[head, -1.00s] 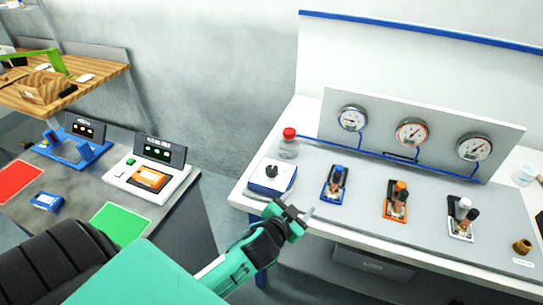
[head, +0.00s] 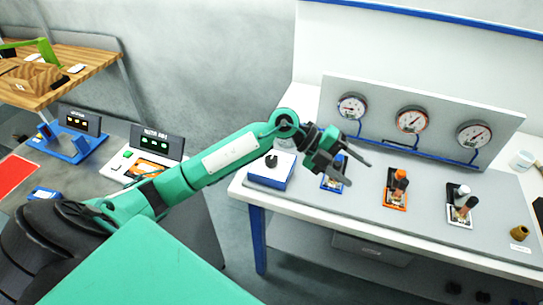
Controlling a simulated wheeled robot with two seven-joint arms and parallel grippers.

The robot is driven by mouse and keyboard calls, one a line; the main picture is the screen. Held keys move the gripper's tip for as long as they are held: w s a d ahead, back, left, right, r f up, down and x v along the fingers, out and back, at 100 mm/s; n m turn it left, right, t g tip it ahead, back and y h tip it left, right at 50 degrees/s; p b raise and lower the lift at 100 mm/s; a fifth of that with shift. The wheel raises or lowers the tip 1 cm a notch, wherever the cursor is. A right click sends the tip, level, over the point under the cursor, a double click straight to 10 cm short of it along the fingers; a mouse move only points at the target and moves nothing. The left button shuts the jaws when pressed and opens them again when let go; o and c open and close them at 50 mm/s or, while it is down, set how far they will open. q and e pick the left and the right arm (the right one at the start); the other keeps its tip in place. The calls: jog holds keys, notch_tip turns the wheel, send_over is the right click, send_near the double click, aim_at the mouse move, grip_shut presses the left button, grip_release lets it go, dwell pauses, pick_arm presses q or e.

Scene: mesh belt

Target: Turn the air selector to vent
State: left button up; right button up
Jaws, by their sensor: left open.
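A white and blue box with a black knob on top (head: 272,170), which looks like the air selector, stands at the left end of the white bench. Its knob's markings are too small to read. My left gripper (head: 359,173) is open and empty, to the right of the box and over the bench near the blue-capped valve (head: 331,184), partly covering that valve. I cannot tell its height above the bench. The fingers point to the right, away from the box. My right gripper is not in view.
An orange-capped valve (head: 396,190) and a white-capped valve (head: 460,206) stand farther right. A grey panel with three gauges (head: 409,120) rises behind. A brass fitting (head: 519,232) sits at the right. A dark side table (head: 187,196) with devices is at the left.

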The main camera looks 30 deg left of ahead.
pick_arm(q)
jog(key=w+a+f+g+y, duration=0.1)
jog(key=w+a+y, duration=0.1)
jog(key=a+y, duration=0.3)
jog(key=w+a+f+y, duration=0.1)
jog(key=a+f+y, duration=0.1)
jog(key=a, duration=0.5)
jog(key=n+g+y, duration=0.1)
jog(key=n+y, duration=0.3)
jog(key=y, duration=0.2)
send_near(271, 159)
notch_tip(271, 159, down, 8)
jog(key=p, duration=0.5)
jog(key=shift+d+f, duration=0.1)
jog(key=shift+f, duration=0.45)
jog(key=shift+c, duration=0.3)
